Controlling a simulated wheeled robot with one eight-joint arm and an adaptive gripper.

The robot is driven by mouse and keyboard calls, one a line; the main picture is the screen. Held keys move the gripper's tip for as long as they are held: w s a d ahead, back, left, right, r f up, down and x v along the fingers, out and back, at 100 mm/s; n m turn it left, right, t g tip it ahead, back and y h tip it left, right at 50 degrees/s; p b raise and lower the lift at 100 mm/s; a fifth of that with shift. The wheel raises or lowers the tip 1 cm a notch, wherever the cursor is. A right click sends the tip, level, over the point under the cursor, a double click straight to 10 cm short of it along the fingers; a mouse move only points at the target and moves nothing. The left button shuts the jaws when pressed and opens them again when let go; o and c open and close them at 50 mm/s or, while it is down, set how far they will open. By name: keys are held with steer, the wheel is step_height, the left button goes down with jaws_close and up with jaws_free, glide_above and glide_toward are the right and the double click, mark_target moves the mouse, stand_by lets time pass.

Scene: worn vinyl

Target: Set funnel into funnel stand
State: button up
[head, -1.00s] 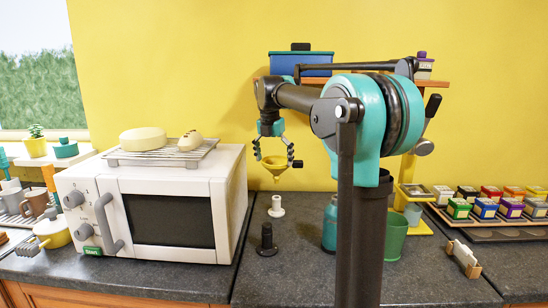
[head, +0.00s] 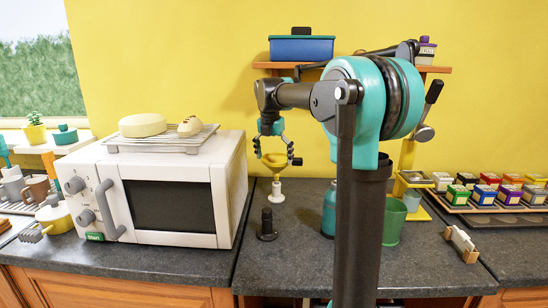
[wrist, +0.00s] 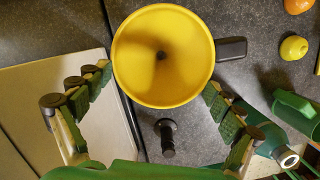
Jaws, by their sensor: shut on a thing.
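The yellow funnel (head: 275,161) is upright, with its bowl facing up in the wrist view (wrist: 180,75) and a dark handle at its right. My gripper (head: 273,152) is shut on the funnel's rim; in the wrist view its green-padded fingers (wrist: 158,82) lie at both sides of the bowl. The white funnel stand (head: 277,196) is upright on the counter directly below the funnel. The spout meets or overlaps the stand's top in the head view; I cannot tell whether it is inside. The funnel hides the stand in the wrist view.
A black post-like item (head: 267,224) stands just in front of the stand. A white microwave (head: 165,190) is close on the left. A teal bottle (head: 329,210) and green cup (head: 390,222) stand to the right, partly behind my arm. A shelf (head: 440,69) is above.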

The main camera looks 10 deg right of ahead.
mark_target(274, 165)
steer(key=shift+f, duration=1.55)
steer(key=o, duration=0.9)
steer(key=shift+c, duration=0.4)
steer(key=c, duration=0.5)
steer(key=shift+o, duration=0.2)
steer(key=o, duration=0.6)
steer(key=shift+c, duration=0.2)
